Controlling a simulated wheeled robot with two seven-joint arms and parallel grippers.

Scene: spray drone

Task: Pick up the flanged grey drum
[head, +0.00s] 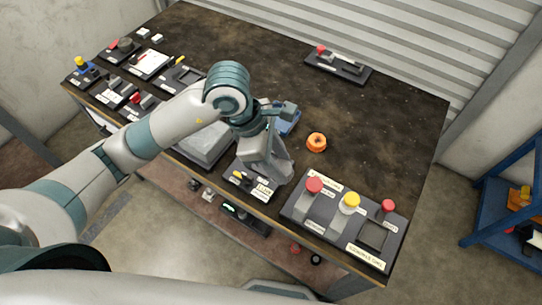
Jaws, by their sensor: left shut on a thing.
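My left gripper (272,158) reaches over the front middle of the table, pointing down. It is shut on a grey piece (284,170) with a wide, flaring edge, which looks like the flanged grey drum. The gripper's own body and fingers hide much of it. It is just above or at the small black tray with a yellow part (240,176); I cannot tell whether it touches. My right gripper is not in view.
A black tray (372,258) with red and yellow knobs is at front right. Several trays of parts fill the left end. A black tray (345,72) lies at the back. The table's back middle is clear.

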